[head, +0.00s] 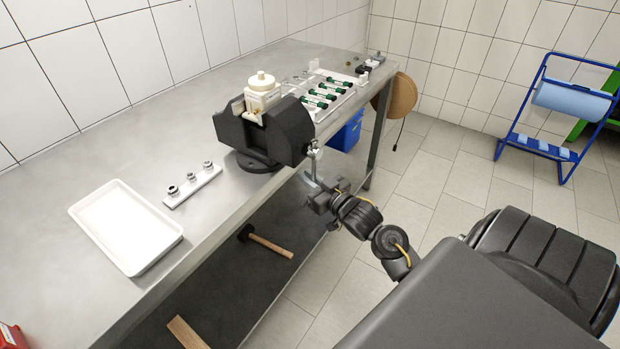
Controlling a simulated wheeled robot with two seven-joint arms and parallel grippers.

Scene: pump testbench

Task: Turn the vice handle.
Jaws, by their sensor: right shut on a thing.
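The dark vice (287,133) stands on the metal bench, with a cream-coloured pump part (262,99) between its jaws. The vice handle (313,166) is a thin metal bar at the vice's right end, hanging over the bench's front edge and pointing roughly downward. My right gripper (314,184) is at the lower end of the handle and is shut on it. The fingers are small in this view and partly hide the handle's end. My left gripper is not in view.
A white tray (126,262) and a strip with several small fittings (193,186) lie on the bench (60,185) left of the vice. A rack with green-handled tools (325,96) is behind it. A hammer (268,243) lies on the lower shelf.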

